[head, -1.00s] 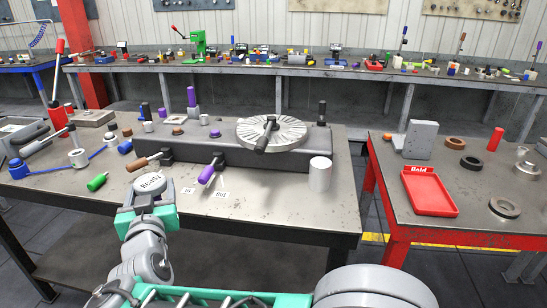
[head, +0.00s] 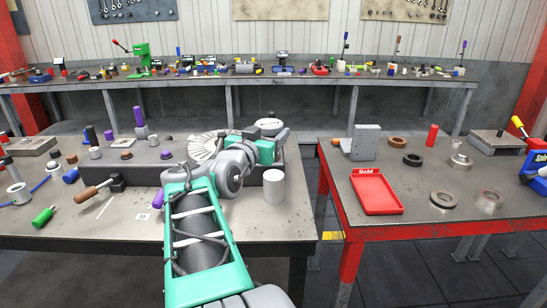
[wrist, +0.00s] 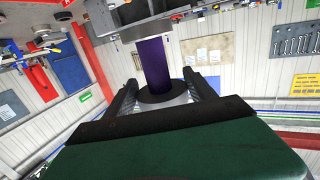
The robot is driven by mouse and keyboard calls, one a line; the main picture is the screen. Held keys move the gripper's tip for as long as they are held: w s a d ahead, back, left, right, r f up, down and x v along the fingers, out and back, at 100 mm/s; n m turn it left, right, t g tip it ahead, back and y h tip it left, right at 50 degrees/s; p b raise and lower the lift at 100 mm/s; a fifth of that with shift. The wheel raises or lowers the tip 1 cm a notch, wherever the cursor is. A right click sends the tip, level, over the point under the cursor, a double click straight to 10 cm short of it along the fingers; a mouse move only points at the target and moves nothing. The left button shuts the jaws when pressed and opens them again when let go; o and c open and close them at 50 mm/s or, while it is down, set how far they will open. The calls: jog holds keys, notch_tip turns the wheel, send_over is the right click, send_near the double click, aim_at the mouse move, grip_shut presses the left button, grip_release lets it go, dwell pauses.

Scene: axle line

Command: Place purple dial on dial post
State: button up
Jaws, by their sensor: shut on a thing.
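In the wrist view my gripper (wrist: 160,92) is shut on a purple cylinder-shaped part, taken to be the purple dial (wrist: 154,62), with a dark ring and a silvery rim at its near end. In the head view my gripper (head: 266,142) is above the right end of the long dark fixture; its fingertips and the held part are hidden there. The fixture carries a pale round graduated disc (head: 207,148), partly behind my arm. I cannot tell which post is the dial post. Another purple upright (head: 140,122) stands at the fixture's back left.
A white cylinder (head: 274,187) stands in front of the fixture's right end, close below my arm. A brown-handled lever (head: 90,192) projects at front left. The red-framed bench at right holds a red tray (head: 376,194), rings and a grey angle block (head: 364,143).

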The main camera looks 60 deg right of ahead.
jog(key=shift+w+d+f+p, duration=0.15)
jog(key=shift+w+d+f, duration=0.25)
jog(key=shift+d+f, duration=1.15)
jog(key=shift+w+d+f+p, duration=0.15)
jog(key=shift+w+d+f, duration=0.3)
jog(key=shift+d+f, duration=1.05)
jog(key=shift+w+d+f+p, duration=0.15)
jog(key=shift+w+d+f, duration=0.25)
jog(key=shift+d+f, duration=1.15)
jog(key=shift+a+f, duration=0.6)
jog(key=shift+f, duration=0.15)
jog(key=o, duration=1.7)
